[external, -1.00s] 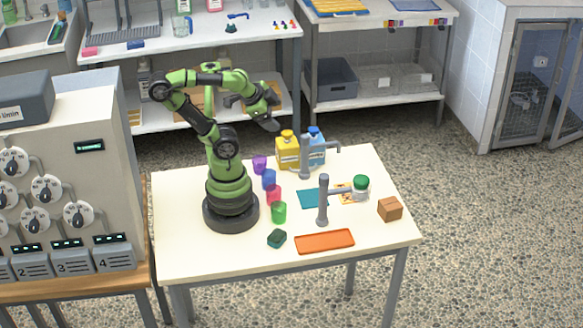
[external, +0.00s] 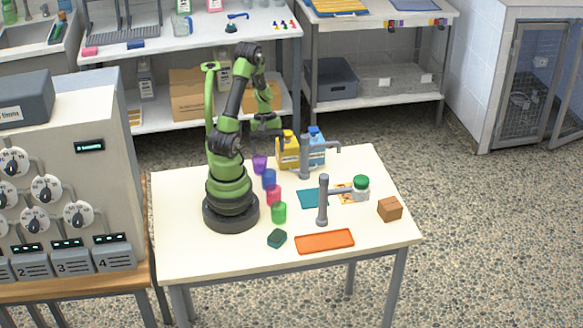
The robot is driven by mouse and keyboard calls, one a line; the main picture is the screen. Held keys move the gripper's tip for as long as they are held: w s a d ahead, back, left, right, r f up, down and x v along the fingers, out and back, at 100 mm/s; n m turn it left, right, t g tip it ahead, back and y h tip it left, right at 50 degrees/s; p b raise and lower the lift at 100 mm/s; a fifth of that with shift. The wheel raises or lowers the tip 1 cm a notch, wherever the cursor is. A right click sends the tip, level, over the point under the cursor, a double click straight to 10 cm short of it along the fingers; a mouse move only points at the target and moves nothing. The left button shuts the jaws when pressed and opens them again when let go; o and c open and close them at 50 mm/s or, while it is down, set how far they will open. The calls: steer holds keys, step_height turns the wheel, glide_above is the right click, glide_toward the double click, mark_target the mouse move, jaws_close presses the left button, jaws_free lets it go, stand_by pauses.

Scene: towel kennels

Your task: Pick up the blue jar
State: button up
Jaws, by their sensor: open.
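The blue jar (external: 269,179) is a small cup-like thing on the white table, in a row of similar ones. It stands between a purple one (external: 260,164) behind and a pink one (external: 274,195) in front. My gripper (external: 268,135) points down above the back part of the row. It is open, empty and apart from the blue jar, which is in clear view. The dark fingers are small here, and the yellow jug lies close to them in the picture.
A green cup (external: 279,212) ends the row. Yellow (external: 288,152) and blue (external: 317,148) jugs stand behind, near a grey post with an arm (external: 305,160). Another grey post (external: 323,205), a green-lidded jar (external: 361,188) and an orange tray (external: 324,241) are to the right.

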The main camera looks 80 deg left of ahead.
mark_target(269, 179)
steer(key=shift+n, duration=0.5)
steer(key=shift+s+x, duration=0.15)
steer(key=shift+x, duration=2.6)
steer(key=shift+s+x, duration=0.1)
steer(key=shift+x, duration=2.6)
steer(key=c, duration=1)
